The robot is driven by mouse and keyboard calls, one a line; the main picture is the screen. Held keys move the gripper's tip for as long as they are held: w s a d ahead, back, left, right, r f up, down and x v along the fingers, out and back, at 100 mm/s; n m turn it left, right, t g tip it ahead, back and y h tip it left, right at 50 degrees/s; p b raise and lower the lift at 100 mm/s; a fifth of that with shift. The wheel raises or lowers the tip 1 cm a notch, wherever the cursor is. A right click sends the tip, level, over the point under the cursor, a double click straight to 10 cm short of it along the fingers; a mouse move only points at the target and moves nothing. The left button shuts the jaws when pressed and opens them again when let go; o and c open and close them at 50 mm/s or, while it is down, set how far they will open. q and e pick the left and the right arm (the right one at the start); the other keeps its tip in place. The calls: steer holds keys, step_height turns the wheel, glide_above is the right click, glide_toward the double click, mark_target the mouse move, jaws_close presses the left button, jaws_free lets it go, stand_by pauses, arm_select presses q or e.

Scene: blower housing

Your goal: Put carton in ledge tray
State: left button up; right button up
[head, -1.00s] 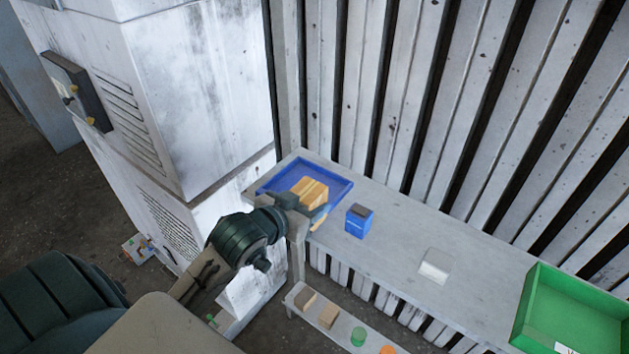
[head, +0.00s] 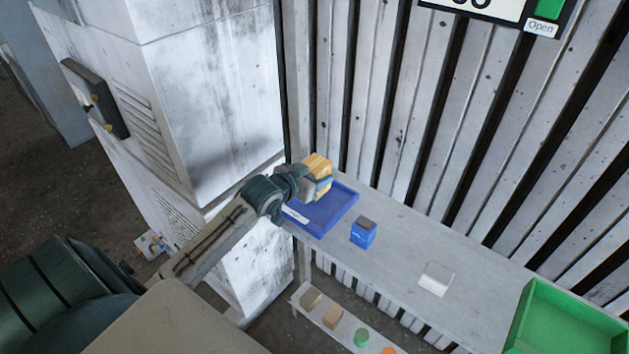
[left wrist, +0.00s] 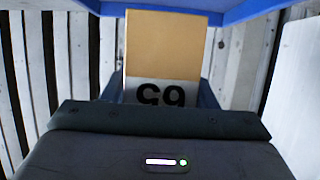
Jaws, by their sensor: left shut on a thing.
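The carton (head: 318,165) is a tan box with a paler stripe. My left gripper (head: 316,184) is shut on it and holds it up over the back left part of a blue tray. This ledge tray (head: 335,212) lies on the left end of the grey ledge, and a white label shows on it. In the left wrist view the carton's tan face (left wrist: 167,48) shows between the fingers, with black figures on white below it. A blue edge (left wrist: 258,9), apparently the tray, runs along the top. The arm and carton hide part of the tray. My right gripper is in neither view.
A small blue box (head: 363,232) stands on the ledge (head: 400,260) right of the tray. A white item (head: 436,279) and a green bin (head: 526,315) are farther right. A lower shelf holds several small items. A tall white cabinet (head: 215,100) stands left; a ribbed wall is behind.

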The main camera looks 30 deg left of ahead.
arm_select(q)
step_height(320, 180, down, 3)
steer(key=shift+p, duration=0.75)
steer(key=shift+f, duration=0.15)
steer(key=shift+f, duration=0.1)
steer(key=o, duration=1.1)
